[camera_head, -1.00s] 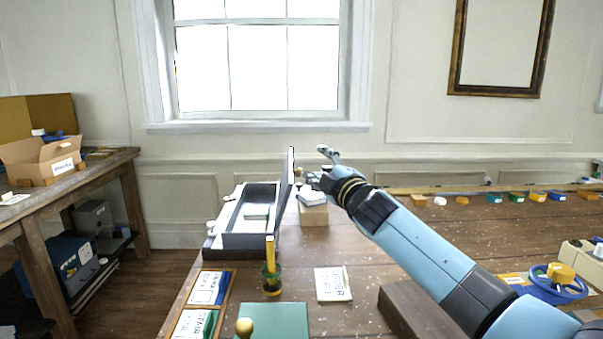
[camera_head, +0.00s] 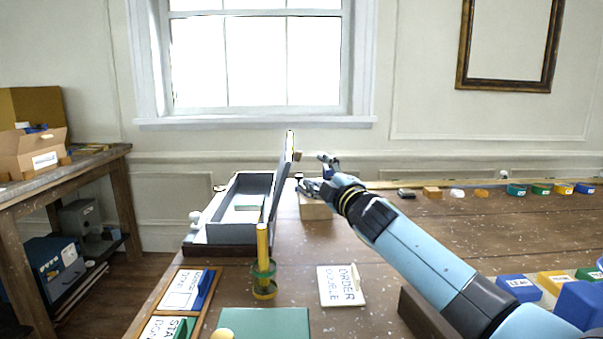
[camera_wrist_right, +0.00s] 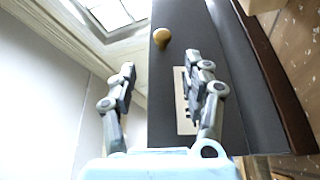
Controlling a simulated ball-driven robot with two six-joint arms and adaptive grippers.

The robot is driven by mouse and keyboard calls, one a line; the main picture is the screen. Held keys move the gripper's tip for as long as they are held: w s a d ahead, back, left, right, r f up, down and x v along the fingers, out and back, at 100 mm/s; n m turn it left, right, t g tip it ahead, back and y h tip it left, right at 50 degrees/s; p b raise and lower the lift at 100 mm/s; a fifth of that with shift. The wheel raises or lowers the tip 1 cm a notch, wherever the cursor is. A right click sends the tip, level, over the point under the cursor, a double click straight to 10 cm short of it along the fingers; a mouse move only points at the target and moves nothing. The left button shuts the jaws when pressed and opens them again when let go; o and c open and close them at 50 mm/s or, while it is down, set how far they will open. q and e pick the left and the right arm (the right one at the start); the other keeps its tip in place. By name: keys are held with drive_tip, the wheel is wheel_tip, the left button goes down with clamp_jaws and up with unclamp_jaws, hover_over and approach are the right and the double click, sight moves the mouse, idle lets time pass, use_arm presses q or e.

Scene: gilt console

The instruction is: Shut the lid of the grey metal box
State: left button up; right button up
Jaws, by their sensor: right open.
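The grey metal box (camera_head: 228,239) stands open on the wooden table, left of centre in the head view, with a pale item inside. Its dark grey lid (camera_head: 281,172) stands nearly upright on the box's right side. A small brass knob (camera_head: 298,156) is on the lid's right face. My right gripper (camera_head: 314,172) is open just right of the lid. In the right wrist view, its spread fingers (camera_wrist_right: 162,68) are in front of the dark lid (camera_wrist_right: 232,85), with the brass knob (camera_wrist_right: 161,38) beyond their tips and a pale label (camera_wrist_right: 182,100) partly hidden. Contact cannot be told.
A wooden block (camera_head: 316,211) sits under the gripper. A yellow stick in a green holder (camera_head: 264,270), a white lettered card (camera_head: 340,287) and a green board (camera_head: 270,322) lie nearer. Small coloured blocks line the back right.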

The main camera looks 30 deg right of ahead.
drive_tip(key=w+b, duration=0.2)
drive_tip(key=w, duration=0.8)
drive_tip(key=shift+w+d+r+b, duration=0.3)
drive_tip(key=shift+d+r, duration=0.05)
drive_tip(key=shift+r, duration=0.05)
clamp_jaws()
